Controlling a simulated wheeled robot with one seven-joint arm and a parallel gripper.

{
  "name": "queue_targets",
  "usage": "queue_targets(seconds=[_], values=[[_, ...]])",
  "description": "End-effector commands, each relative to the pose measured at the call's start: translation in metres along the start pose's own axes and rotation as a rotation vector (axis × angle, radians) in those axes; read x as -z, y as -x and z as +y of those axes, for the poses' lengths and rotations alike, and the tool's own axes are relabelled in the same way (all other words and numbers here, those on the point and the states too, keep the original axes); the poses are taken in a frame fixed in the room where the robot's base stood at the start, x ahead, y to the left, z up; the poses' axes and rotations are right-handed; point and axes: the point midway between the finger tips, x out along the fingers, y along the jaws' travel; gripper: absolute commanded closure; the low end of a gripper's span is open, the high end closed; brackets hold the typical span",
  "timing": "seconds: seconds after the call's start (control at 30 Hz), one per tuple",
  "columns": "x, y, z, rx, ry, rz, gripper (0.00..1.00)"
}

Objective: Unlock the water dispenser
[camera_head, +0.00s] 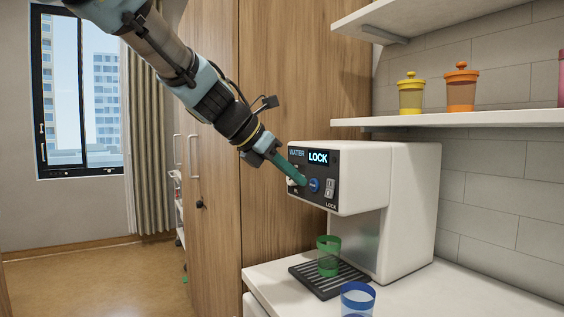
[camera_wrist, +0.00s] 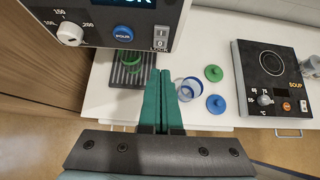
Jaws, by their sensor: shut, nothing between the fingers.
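The white water dispenser (camera_head: 405,190) stands on the counter, its dark front panel facing me. Its display (camera_head: 318,158) reads LOCK. A blue POUR button (camera_head: 314,185) and a grey rocker switch (camera_head: 329,188) above the word LOCK are on the panel. In the wrist view the panel shows a white dial (camera_wrist: 70,33), the POUR button (camera_wrist: 123,34) and the switch (camera_wrist: 161,38). My gripper (camera_head: 302,181) has its green fingers shut and empty, tips in front of the panel left of the POUR button. In the wrist view the fingertips (camera_wrist: 160,72) lie just below the switch; contact cannot be told.
A green cup (camera_head: 328,256) stands on the drip tray (camera_head: 345,279) under the spout. A blue-rimmed cup (camera_head: 357,299) stands in front. Yellow (camera_head: 411,95) and orange (camera_head: 462,90) jars sit on the shelf. A soup unit (camera_wrist: 270,75) lies right in the wrist view.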

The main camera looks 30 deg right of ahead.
Motion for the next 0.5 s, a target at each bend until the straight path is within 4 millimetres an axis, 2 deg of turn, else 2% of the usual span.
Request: queue_targets(seconds=[0.1, 0.2, 0.4, 0.5], values=[[0.0, -0.026, -0.001, 0.004, 0.001, 0.003, 1.0], [-0.005, -0.041, -0.001, 0.003, 0.0, 0.002, 1.0], [-0.015, -0.063, -0.001, 0.002, -0.001, 0.002, 1.0], [-0.017, -0.067, 0.0, 0.0, -0.001, 0.001, 1.0]])
